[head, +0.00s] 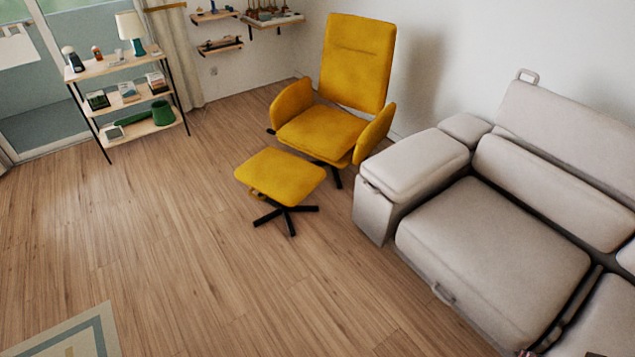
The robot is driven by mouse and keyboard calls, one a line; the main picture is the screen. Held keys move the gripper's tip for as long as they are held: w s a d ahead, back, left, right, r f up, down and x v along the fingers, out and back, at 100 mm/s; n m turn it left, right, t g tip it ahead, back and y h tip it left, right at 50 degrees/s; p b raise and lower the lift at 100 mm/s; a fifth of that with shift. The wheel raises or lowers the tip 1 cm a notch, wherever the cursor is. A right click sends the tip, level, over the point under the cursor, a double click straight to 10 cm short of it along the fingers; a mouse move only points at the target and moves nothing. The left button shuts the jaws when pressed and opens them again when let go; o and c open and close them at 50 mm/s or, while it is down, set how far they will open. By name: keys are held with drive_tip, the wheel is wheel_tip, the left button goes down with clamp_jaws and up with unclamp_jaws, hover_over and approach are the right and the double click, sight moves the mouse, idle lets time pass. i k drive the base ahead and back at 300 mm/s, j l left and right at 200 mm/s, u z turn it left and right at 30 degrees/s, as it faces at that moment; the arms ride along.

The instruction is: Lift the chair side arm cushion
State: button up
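A pale grey sofa (490,255) fills the right side of the head view. Its arm on the side of the yellow chair carries a thick padded arm cushion (415,163), which lies flat on top of the arm. I cannot make out my gripper in this view.
A yellow footstool (280,177) stands before the chair. A shelf rack (125,122) with a lamp and small objects stands at the far left. A rug (75,335) lies at the bottom left. The wooden floor (240,285) before the sofa is clear.

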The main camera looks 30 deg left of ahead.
sight(402, 172)
drive_tip(key=u, duration=0.9)
drive_tip(key=i, duration=1.2)
drive_tip(key=i+l+u, duration=0.1)
drive_tip(key=i, duration=1.1)
